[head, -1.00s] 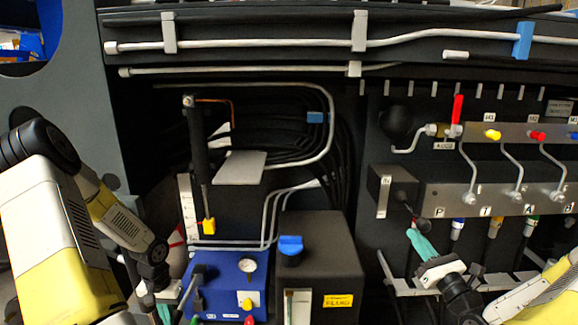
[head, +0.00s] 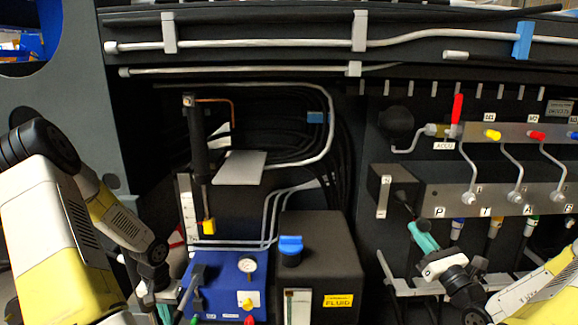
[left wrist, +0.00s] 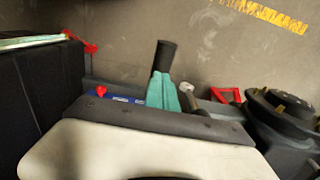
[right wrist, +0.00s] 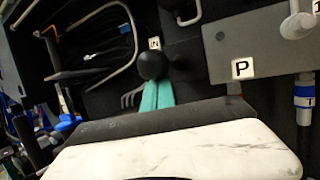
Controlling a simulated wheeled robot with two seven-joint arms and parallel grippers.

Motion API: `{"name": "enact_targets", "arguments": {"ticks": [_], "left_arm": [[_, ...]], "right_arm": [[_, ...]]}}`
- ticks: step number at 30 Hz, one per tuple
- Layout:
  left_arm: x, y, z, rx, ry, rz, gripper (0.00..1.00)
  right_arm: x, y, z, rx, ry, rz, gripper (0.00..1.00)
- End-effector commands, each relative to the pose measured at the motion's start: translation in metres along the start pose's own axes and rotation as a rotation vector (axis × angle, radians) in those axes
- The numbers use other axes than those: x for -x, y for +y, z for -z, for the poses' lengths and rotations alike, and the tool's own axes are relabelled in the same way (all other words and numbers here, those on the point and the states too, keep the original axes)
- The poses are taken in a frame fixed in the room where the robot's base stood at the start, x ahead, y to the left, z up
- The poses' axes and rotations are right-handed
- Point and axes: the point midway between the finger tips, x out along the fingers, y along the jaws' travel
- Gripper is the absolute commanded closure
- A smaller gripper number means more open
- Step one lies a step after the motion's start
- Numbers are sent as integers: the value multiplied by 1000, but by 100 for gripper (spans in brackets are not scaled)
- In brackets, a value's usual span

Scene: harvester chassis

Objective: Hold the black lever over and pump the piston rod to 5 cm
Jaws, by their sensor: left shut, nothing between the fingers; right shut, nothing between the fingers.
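The black lever (head: 403,200) slants down from the dark valve block at the right; its round black knob (right wrist: 153,65) shows in the right wrist view. My right gripper (head: 414,228) is shut, its teal fingertips at the knob. I cannot tell whether they touch it. The piston rod (head: 205,196) hangs below a black upright cylinder and ends in a yellow block (head: 208,227) beside a white scale (head: 186,205). A blue pump unit (head: 228,275) has a tilted black handle (head: 193,283). My left gripper (left wrist: 165,92) is shut, its fingers by a black grip (left wrist: 165,55); the head view mostly hides it.
A black fluid tank (head: 330,262) with a blue cap stands right of the pump. A grey plate (head: 240,167) juts out beside the cylinder. Pipes and the valve manifold (head: 480,200) lie near my right arm. A grey rack (head: 400,287) is below it.

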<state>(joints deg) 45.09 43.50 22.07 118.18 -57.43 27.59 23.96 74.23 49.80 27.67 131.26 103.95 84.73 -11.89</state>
Motion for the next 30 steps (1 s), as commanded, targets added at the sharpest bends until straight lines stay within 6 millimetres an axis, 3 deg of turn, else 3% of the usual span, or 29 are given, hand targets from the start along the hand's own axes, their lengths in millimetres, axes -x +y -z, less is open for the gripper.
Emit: {"name": "enact_targets", "arguments": {"ticks": [25, 30], "left_arm": [[0, 0, 0, 0, 0, 0, 100], [0, 0, 0, 0, 0, 0, 100]], "right_arm": [[-14, 0, -42, 3, -2, -1, 100], [-14, 0, -42, 1, -3, 0, 100]]}}
